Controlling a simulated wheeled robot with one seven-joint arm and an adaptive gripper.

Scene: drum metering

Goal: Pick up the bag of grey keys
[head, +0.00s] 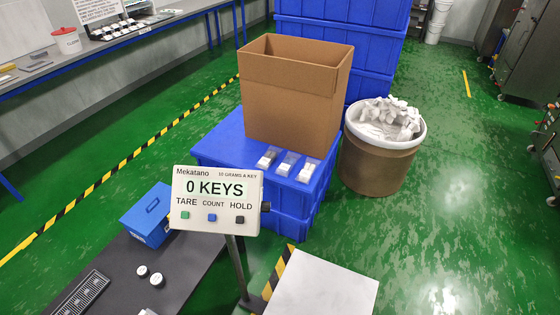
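Three small clear bags lie in a row on the blue crate (222,148), in front of the open cardboard box. The middle bag (286,165) and the right bag (307,171) hold paler, whitish pieces. The keys are too small to make out one by one. The bags lie flat and apart from the scale display. My gripper is not in view.
A display (216,200) reading "0 KEYS" stands on a post before the crate. A white plate (322,285) is at the bottom. The cardboard box (290,100) rises behind the bags. A drum (378,160) of white pieces stands right. Green floor (460,220) is open at right.

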